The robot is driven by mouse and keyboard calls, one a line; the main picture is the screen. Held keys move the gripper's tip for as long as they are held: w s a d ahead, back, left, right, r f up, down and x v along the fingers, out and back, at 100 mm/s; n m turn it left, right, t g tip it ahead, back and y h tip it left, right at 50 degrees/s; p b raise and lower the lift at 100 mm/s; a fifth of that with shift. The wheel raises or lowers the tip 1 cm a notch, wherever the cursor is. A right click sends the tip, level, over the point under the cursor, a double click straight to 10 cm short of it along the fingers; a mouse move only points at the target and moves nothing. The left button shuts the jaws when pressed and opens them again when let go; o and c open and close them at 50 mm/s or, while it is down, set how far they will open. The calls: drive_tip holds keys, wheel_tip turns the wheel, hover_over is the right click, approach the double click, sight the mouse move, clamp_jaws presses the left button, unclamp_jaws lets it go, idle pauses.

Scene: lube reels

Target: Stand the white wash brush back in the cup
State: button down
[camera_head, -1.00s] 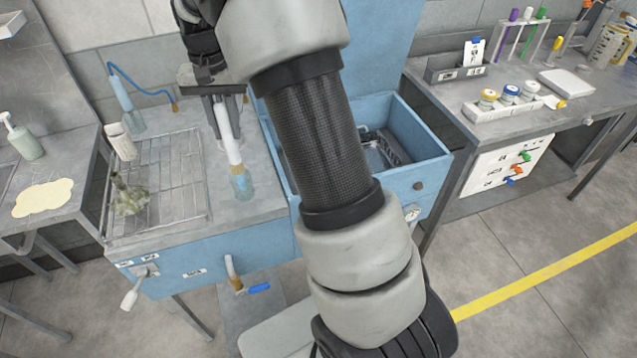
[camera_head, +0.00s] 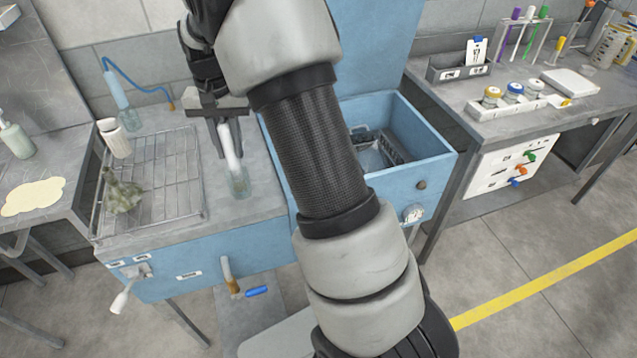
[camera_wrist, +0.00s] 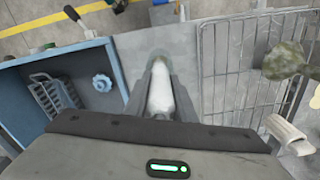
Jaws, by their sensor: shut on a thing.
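The white wash brush (camera_head: 229,143) is held upright by its handle in my gripper (camera_head: 224,138), above the grey steel worktop. My gripper is shut on it. The brush's lower end is inside the clear cup (camera_head: 239,184), which stands on the worktop between the wire rack and the blue basin. The bristles are hard to make out, and I cannot tell whether they touch the cup's bottom. In the wrist view, the white handle (camera_wrist: 161,94) lies between my two fingers, with the cup's round rim (camera_wrist: 157,55) around its far end.
A wire rack (camera_head: 178,215) with a greenish dirty part (camera_head: 122,194) lies left of the cup. A white container (camera_head: 114,138) and a blue-hosed clear bottle (camera_head: 116,90) stand behind it. The blue basin (camera_head: 425,165) is to the right, partly hidden by my arm.

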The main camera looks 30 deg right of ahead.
drive_tip(key=shift+f+b, duration=0.35)
drive_tip(key=shift+f, duration=0.25)
drive_tip(key=c, duration=1.4)
unclamp_jaws()
wheel_tip(320, 180, up, 18)
drive_tip(key=shift+f+p, duration=0.25)
drive_tip(key=shift+p, duration=0.3)
